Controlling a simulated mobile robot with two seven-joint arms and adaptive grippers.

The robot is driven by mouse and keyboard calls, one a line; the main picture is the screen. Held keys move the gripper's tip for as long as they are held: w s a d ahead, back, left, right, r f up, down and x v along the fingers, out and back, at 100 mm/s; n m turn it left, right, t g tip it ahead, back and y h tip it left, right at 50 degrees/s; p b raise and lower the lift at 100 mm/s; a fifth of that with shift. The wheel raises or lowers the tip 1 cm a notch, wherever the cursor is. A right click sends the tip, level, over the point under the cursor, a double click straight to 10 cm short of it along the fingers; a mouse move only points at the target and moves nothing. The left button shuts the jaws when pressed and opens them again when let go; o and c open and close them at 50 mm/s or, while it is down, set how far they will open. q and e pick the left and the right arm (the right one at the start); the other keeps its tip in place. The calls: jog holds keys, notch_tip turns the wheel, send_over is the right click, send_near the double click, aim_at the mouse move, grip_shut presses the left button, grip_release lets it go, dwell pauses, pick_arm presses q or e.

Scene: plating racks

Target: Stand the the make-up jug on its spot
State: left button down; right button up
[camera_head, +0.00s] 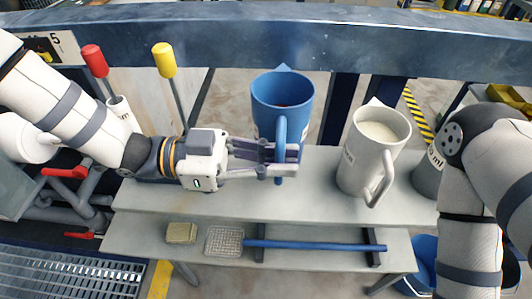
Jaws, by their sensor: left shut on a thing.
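A blue jug (267,117) with a spout at the back and a handle toward me is in the middle of the head view, with something reddish inside. My left gripper (282,159) is shut on the blue jug's handle. The gripper hides the jug's lower part, so I cannot tell whether it touches the bench (225,195). A white jug (359,158) with pale contents and dark lettering stands upright on the bench to its right. I cannot tell from the lettering which jug is the make-up jug. My right arm shows at the right, but its gripper is out of view.
A grey jug (428,178) is partly hidden behind my right arm. A blue beam (260,35) crosses behind the bench. Red (95,61) and yellow (164,60) handles rise at the left. A blue rod (315,245), mesh pad (224,241) and sponge (181,233) lie on the lower shelf.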

aim_at(277, 180)
pick_arm(q)
jog(key=shift+s+r, duration=0.1)
pick_arm(e)
jog(key=shift+a, duration=0.1)
jog(key=shift+r, duration=0.1)
pick_arm(q)
jog(key=shift+f+b, duration=0.85)
jog(key=shift+f, duration=1.7)
pick_arm(e)
jog(key=shift+s+f+g, duration=0.3)
jog(key=shift+s+f, duration=0.7)
jog(key=shift+f, duration=0.1)
pick_arm(q)
jog(key=shift+f, duration=0.45)
pick_arm(e)
jog(key=shift+s+f, duration=0.15)
jog(key=shift+f, duration=0.05)
pick_arm(q)
jog(key=c, duration=1.6)
grip_release()
jog(key=shift+f, duration=0.1)
jog(key=a, duration=1.2)
jog(key=shift+a, duration=0.1)
